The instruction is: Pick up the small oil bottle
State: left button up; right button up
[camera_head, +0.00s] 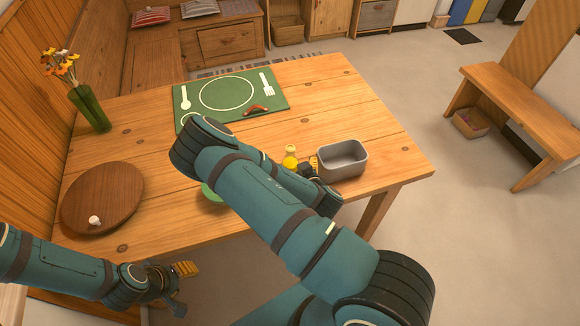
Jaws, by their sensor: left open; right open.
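The small oil bottle (290,158) is yellow and stands upright on the wooden table, just left of a grey metal tin. My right arm crosses in front of it and hides its lower part. My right gripper (308,164) is mostly hidden behind its own arm; a yellow finger pad shows close to the bottle's right side, between bottle and tin. It is open, and I cannot tell whether it touches the bottle. My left gripper (184,284) is open and empty, low at the table's front edge, far from the bottle.
The grey tin (343,160) stands close beside the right gripper. A green placemat (225,113) with a red item (256,110) lies behind. A green object (211,193) is partly hidden by my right arm. A round wooden board (103,196) and flower vase (90,108) are at left.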

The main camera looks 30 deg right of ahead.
aim_at(288, 161)
jog(key=shift+b+x, duration=0.35)
jog(key=shift+x, duration=2.45)
jog(key=shift+f, duration=0.1)
jog(key=c, duration=1.5)
